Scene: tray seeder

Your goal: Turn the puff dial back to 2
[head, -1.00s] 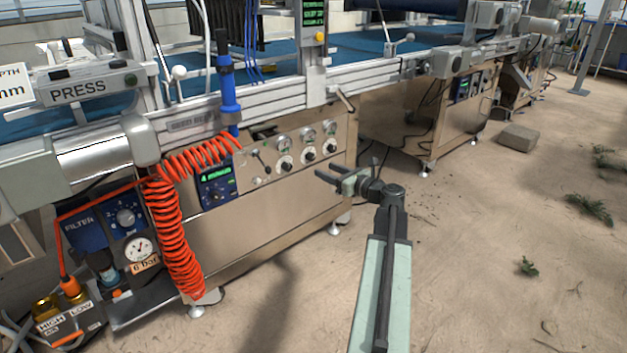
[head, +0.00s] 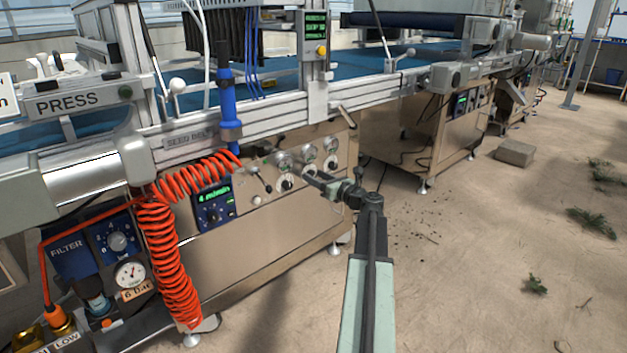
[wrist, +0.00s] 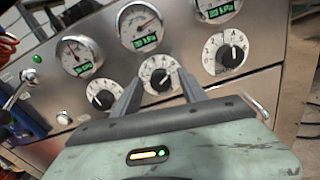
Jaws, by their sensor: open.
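Three round white dials with black knobs sit in a row on the steel panel. The wrist view shows the left dial (wrist: 102,95), the middle dial (wrist: 160,73) and the right dial (wrist: 229,52). I cannot read which one is labelled puff. My gripper (wrist: 159,79) is open and empty, with one finger on each side of the middle dial's lower part. Whether the fingers touch its knob I cannot tell. In the head view my gripper (head: 310,179) is at the panel and partly hides the middle dial, between the left dial (head: 287,184) and the right dial (head: 331,164).
Gauges (wrist: 78,55) with green displays sit above the dials. A small lever (head: 262,180) and a blue display box (head: 213,203) are left of them. A coiled orange hose (head: 165,260) hangs farther left. The floor to the right is mostly clear.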

